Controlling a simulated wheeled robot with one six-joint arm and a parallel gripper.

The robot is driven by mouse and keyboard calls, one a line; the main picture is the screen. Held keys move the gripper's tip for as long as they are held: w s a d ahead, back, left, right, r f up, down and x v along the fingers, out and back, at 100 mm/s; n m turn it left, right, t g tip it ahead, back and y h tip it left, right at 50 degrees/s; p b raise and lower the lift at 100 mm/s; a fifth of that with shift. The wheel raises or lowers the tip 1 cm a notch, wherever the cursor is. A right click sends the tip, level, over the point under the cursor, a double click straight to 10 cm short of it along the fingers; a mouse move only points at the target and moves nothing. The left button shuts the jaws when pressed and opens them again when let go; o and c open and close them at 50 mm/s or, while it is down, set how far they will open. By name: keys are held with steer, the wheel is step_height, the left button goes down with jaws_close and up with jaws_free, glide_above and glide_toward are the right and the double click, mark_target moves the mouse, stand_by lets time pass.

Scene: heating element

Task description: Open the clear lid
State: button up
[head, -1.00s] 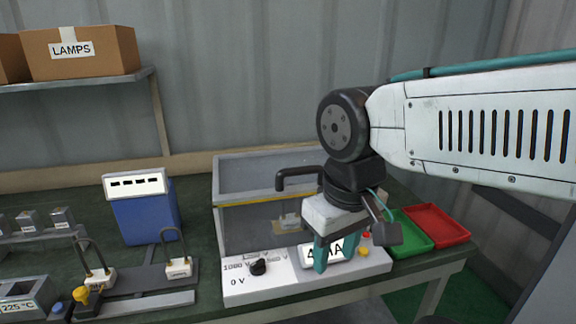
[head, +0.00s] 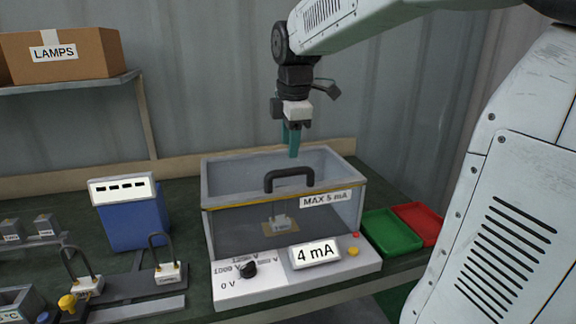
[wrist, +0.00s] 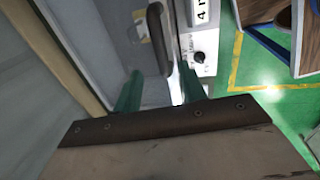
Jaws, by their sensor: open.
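The clear lid (head: 235,182) lies shut on top of a see-through test box (head: 228,232), with a yellow strip along its front edge. A dark bar handle (head: 289,179) stands at the lid's front edge; it also shows in the wrist view (wrist: 157,38). My gripper (head: 292,152) hangs above the lid, pointing down, its teal fingers higher than the handle in the head view. In the wrist view my open fingers (wrist: 160,88) have the handle beyond them, roughly between their tips. Nothing is held. A small element (head: 281,222) sits inside the box.
The box's front panel has a black knob (head: 249,269), a display reading 4 mA (head: 316,254) and a yellow button (head: 353,252). Green (head: 392,231) and red (head: 420,222) trays lie right. A blue unit (head: 134,222) and a terminal stand (head: 168,276) are left.

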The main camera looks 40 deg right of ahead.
mark_target(288, 170)
steer(key=f, duration=0.4)
steer(key=w+f, duration=0.1)
steer(key=f, duration=0.2)
steer(key=shift+w+d, duration=0.1)
steer(key=shift+d, duration=0.1)
jaws_close()
